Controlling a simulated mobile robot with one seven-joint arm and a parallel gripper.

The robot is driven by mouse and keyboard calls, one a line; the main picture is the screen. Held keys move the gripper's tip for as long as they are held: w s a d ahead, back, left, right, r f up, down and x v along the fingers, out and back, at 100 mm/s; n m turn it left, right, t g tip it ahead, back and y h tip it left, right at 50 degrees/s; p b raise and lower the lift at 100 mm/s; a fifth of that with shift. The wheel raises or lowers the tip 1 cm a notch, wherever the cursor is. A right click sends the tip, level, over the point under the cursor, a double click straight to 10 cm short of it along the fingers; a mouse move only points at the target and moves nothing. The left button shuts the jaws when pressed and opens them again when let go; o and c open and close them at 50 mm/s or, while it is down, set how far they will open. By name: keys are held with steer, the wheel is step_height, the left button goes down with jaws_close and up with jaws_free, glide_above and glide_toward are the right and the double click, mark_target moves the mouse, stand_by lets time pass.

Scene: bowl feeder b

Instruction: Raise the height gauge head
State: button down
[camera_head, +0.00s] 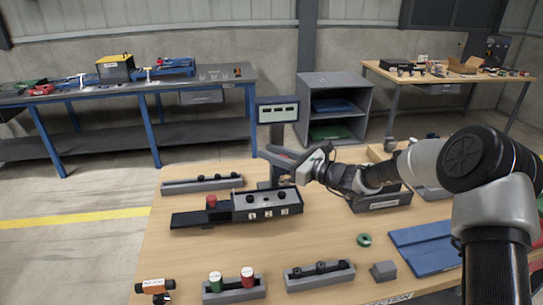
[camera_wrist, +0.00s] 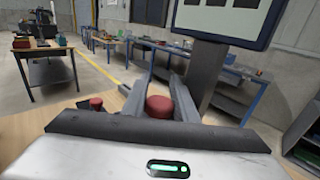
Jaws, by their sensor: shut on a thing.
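The height gauge appears to be the dark post (camera_head: 277,136) with a display screen (camera_head: 277,111) on top, near the back edge of the wooden table; the post (camera_wrist: 203,76) and screen (camera_wrist: 225,16) also show in the wrist view. My gripper (camera_head: 272,153) is beside the post, above the table. In the wrist view its two fingers (camera_wrist: 160,92) are closed on a round red knob (camera_wrist: 160,106). The knob seems to belong to the gauge head, but its mounting is hidden. The head is mostly hidden by my gripper in the head view.
A black fixture with a grey block (camera_head: 266,203) and a red button (camera_head: 211,200) lies just in front of the post. A grey rail (camera_head: 202,185) is to the left.

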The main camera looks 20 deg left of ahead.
steer(key=c, duration=1.7)
jaws_free()
steer(key=shift+r, duration=0.45)
steer(key=shift+f, duration=0.1)
steer(key=shift+f, duration=0.1)
steer(key=v, duration=1.7)
steer(key=shift+s+d+b, duration=0.1)
steer(key=shift+d+b, duration=0.1)
steer(key=shift+b, duration=0.15)
